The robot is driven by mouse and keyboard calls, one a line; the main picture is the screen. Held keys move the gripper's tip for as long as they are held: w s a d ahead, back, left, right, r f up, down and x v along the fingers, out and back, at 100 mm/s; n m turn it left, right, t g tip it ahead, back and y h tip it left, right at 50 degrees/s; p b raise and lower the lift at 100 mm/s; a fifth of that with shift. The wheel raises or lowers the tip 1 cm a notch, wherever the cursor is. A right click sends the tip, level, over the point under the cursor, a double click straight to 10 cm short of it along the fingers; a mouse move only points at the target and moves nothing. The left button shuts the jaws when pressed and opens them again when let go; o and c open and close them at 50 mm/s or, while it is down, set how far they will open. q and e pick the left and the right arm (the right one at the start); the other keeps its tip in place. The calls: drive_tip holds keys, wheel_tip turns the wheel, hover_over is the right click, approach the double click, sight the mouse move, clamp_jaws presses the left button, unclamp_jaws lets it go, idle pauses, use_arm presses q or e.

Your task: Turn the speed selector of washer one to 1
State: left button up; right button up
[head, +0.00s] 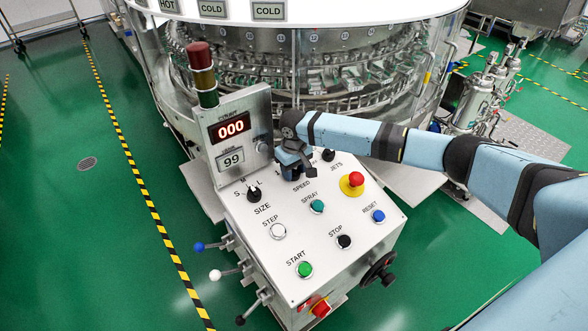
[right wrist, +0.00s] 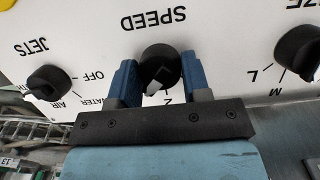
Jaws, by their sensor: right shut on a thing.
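The speed selector (right wrist: 160,65) is a round black knob with a white pointer, under the upside-down word SPEED in the right wrist view. My right gripper (right wrist: 160,80) is shut on it, one blue finger on each side. The pointer slants down and a little left in that view, with a 2 partly visible just right of its tip. The other numbers are hidden by the gripper. In the head view my right gripper (head: 293,172) is over the sloped control panel (head: 258,258) and hides the knob. My left gripper is not in view.
The size selector (head: 253,194) is left of the gripper and the jets selector (head: 328,155) right of it. A red emergency button (head: 353,183) and the spray button (head: 317,206) lie nearby. A display box (head: 238,135) rises behind the panel's left side.

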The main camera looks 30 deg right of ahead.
drive_tip(key=shift+r, duration=0.1)
drive_tip(key=shift+r+n+p, duration=0.15)
drive_tip(key=shift+n+p, duration=0.45)
drive_tip(key=shift+p, duration=0.45)
drive_tip(key=shift+n+h+p, duration=0.4)
drive_tip(key=shift+n+p, duration=0.4)
drive_tip(key=shift+p, duration=0.1)
drive_tip(key=n+p, duration=0.2)
drive_tip(key=shift+a+n+h+p, duration=0.1)
drive_tip(key=shift+n+h+p, duration=0.2)
drive_tip(key=n+t+p, duration=0.1)
drive_tip(key=n+p, duration=0.2)
drive_tip(key=n, duration=0.1)
drive_tip(key=shift+s+h, duration=0.1)
drive_tip(key=shift+h, duration=0.3)
drive_tip(key=n+t+p, duration=0.1)
drive_tip(key=n+p, duration=0.1)
drive_tip(key=n, duration=0.3)
drive_tip(key=n+t+p, duration=0.1)
drive_tip(key=shift+s+a+f+n+p, duration=0.1)
drive_tip(key=shift+f+n+p, duration=0.1)
drive_tip(key=shift+n+p, duration=0.15)
drive_tip(key=shift+n, duration=0.65)
drive_tip(key=shift+f, duration=0.1)
